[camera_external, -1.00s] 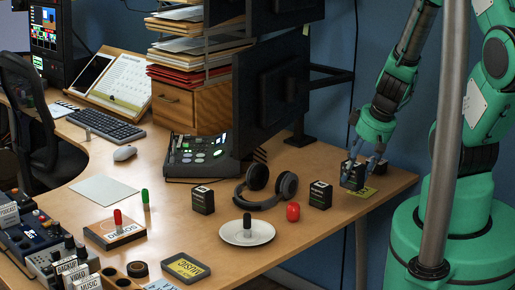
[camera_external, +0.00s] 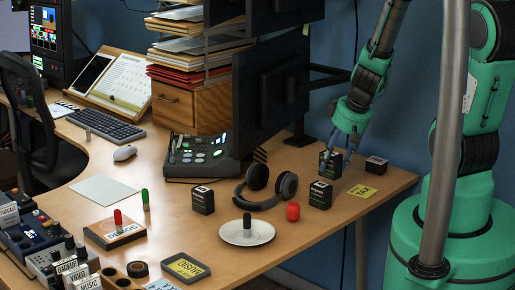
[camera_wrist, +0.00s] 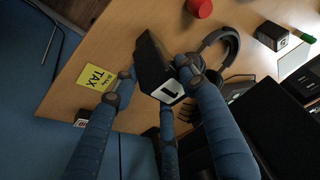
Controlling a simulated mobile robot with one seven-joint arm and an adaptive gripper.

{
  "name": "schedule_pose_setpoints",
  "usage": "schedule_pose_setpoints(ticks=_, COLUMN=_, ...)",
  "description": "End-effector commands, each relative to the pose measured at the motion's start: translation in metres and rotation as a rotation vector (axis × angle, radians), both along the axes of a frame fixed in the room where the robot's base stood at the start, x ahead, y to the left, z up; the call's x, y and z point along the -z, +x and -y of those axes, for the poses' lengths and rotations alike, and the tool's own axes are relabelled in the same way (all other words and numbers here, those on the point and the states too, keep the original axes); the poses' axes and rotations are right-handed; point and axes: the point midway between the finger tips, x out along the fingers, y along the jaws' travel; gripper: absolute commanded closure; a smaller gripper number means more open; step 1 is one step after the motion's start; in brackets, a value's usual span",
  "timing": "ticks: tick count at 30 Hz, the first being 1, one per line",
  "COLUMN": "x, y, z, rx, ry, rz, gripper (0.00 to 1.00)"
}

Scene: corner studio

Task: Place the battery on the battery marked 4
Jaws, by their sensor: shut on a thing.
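My gripper (camera_external: 338,148) is shut on a black battery (camera_external: 330,162), at the right part of the desk, behind another battery. In the wrist view, the fingers (camera_wrist: 155,88) surround the battery, and its white end with a "1" (camera_wrist: 170,92) faces the camera. A black battery with a pale label (camera_external: 320,195) stands upright just in front of the held one. No number is readable on these two, so I cannot tell which is marked 4.
A yellow TAX note (camera_external: 362,191) lies on the desk to the right. A low dark box (camera_external: 376,165) sits behind it. A monitor (camera_external: 270,90) rises behind.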

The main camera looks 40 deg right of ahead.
Motion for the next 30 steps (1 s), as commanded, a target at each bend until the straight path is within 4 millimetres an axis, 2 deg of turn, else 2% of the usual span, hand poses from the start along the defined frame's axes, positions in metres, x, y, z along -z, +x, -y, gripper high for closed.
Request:
schedule_pose_setpoints(ticks=6, x=0.002, y=0.022, z=0.007, rx=0.000, ry=0.000, rz=0.000, gripper=0.94)
schedule_pose_setpoints(ticks=12, x=0.003, y=0.036, z=0.012, rx=0.000, ry=-0.001, rz=0.000, gripper=0.94)
schedule_pose_setpoints(ticks=26, x=0.004, y=0.041, z=0.014, rx=0.000, ry=-0.001, rz=0.001, gripper=0.94)
schedule_pose_setpoints(ticks=30, x=0.012, y=0.040, z=0.014, rx=0.002, ry=0.000, rz=0.000, gripper=0.94)
